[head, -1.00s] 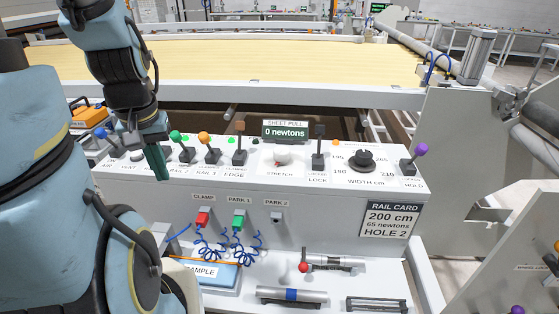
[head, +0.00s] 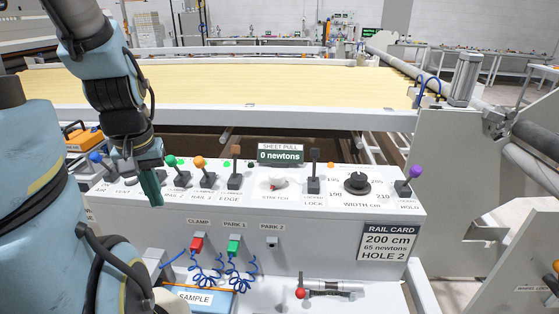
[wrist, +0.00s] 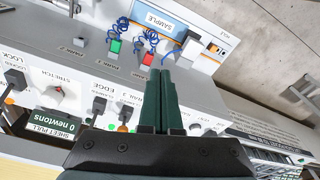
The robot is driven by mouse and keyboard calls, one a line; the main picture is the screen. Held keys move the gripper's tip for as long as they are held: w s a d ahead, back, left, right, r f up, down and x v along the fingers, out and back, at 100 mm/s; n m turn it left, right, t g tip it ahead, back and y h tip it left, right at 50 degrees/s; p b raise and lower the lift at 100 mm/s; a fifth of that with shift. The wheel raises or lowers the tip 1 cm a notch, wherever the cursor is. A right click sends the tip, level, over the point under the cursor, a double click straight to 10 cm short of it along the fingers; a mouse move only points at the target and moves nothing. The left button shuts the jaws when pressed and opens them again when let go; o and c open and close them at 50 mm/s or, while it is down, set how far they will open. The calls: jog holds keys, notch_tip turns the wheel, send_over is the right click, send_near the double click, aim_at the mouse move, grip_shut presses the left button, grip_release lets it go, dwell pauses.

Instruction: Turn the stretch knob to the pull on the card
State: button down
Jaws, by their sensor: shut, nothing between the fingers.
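The knob also shows at the left of the wrist view (wrist: 58,95). The rail card (head: 390,242) on the console front reads 200 cm, 65 newtons, HOLE 2. My gripper (head: 152,188) has green fingers, shut and empty, pointing down at the left part of the console, well left of the knob. Its fingers also show in the wrist view (wrist: 160,100).
Upright levers with coloured tops stand left of the knob, including an orange one (head: 199,163). The locker lever (head: 314,175), black width dial (head: 357,183) and purple-topped lever (head: 415,174) stand to its right. Red (head: 196,243) and green (head: 234,246) plugs hang on the front.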

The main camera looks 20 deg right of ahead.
aim_at(277, 174)
dwell(0.4)
